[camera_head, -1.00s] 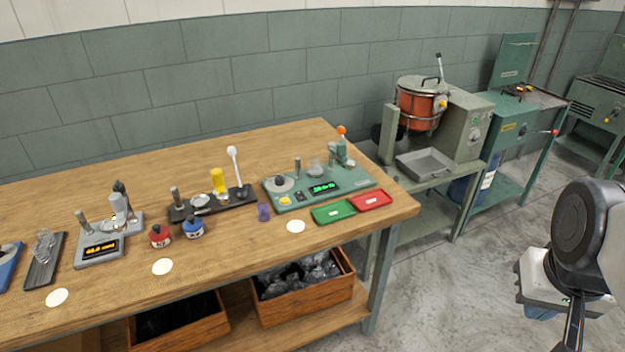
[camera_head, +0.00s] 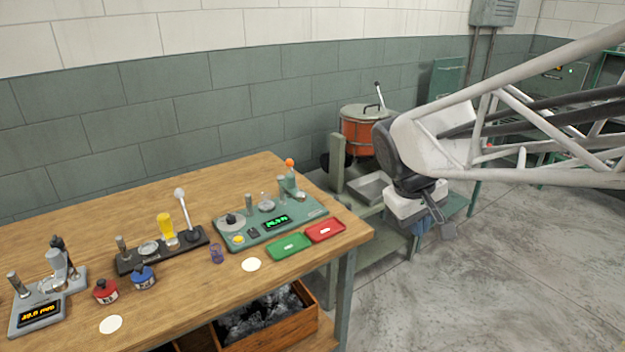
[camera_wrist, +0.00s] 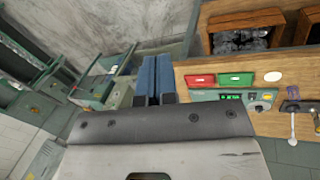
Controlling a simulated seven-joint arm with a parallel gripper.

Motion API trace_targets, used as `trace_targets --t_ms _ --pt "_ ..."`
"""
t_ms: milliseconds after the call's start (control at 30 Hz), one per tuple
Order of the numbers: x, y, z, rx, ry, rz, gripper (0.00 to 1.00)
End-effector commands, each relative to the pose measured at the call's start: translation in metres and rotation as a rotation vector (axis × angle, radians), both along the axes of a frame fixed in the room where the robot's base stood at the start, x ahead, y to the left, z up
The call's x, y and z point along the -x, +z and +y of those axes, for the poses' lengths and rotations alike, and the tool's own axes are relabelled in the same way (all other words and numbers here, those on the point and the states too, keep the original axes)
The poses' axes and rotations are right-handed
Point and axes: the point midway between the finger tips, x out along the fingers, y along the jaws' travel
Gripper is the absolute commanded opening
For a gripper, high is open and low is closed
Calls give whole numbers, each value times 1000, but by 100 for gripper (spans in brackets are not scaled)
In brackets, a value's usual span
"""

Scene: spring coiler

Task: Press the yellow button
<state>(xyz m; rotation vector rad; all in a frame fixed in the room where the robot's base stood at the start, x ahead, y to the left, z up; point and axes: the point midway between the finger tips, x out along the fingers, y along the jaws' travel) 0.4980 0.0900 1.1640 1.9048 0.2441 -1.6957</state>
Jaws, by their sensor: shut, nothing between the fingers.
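The yellow button (camera_head: 238,239) is a small round cap at the front left of a green machine (camera_head: 295,226) on the wooden bench. The machine has a lit green display and an orange-topped lever. My gripper (camera_head: 421,228) is well to the right of the button, off the bench end, over the floor beside the stand. In the wrist view its blue fingers (camera_wrist: 154,72) are together with nothing between them. That view shows the green machine (camera_wrist: 226,97) to the right of the fingers.
A green tray (camera_head: 289,246) and a red tray (camera_head: 325,231) lie before the machine. A purple spring-like piece (camera_head: 217,254) and white disc (camera_head: 251,265) are near its left front. A black device (camera_head: 160,249) with a white-knobbed lever stands left. An orange pot (camera_head: 366,135) stands behind.

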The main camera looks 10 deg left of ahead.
Motion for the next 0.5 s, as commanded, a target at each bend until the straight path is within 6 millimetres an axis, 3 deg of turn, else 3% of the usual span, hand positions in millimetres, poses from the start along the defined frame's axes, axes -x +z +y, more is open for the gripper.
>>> trace_targets --t_ms 500 --pt "-86 -15 95 175 275 33 0"
